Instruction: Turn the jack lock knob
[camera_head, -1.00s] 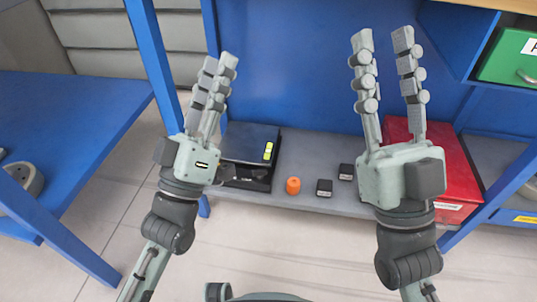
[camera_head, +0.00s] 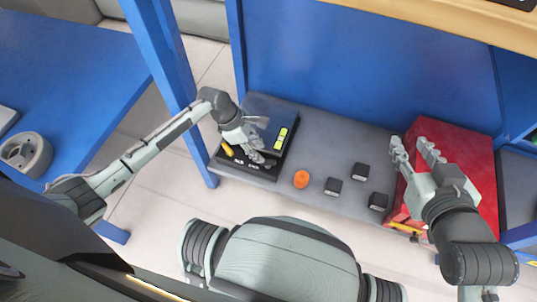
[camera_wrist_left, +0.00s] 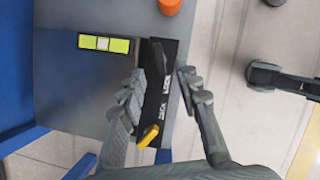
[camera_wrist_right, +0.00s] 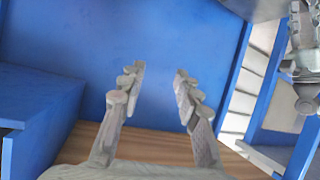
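The black jack unit (camera_head: 284,158) sits on the grey lower shelf, with a dark top plate and a yellow-green level (camera_head: 281,138). Its black front panel (camera_wrist_left: 169,98) shows white lettering that appears to include "LOCK". A yellow knob (camera_wrist_left: 148,136) is at one end of this panel and a black lever-like knob (camera_wrist_left: 160,57) at the other. My left gripper (camera_wrist_left: 162,74) is open, its fingers on either side of the panel; contact cannot be told. In the head view it (camera_head: 262,152) partly covers the unit's front. My right gripper (camera_head: 412,143) is open and empty near the red box.
An orange cylinder (camera_head: 301,179) and several small black blocks (camera_head: 333,187) stand on the shelf right of the jack unit. A red box (camera_head: 461,155) is further right. A blue post (camera_head: 172,75) stands close to my left arm. A wooden top (camera_head: 430,22) overhangs the shelf.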

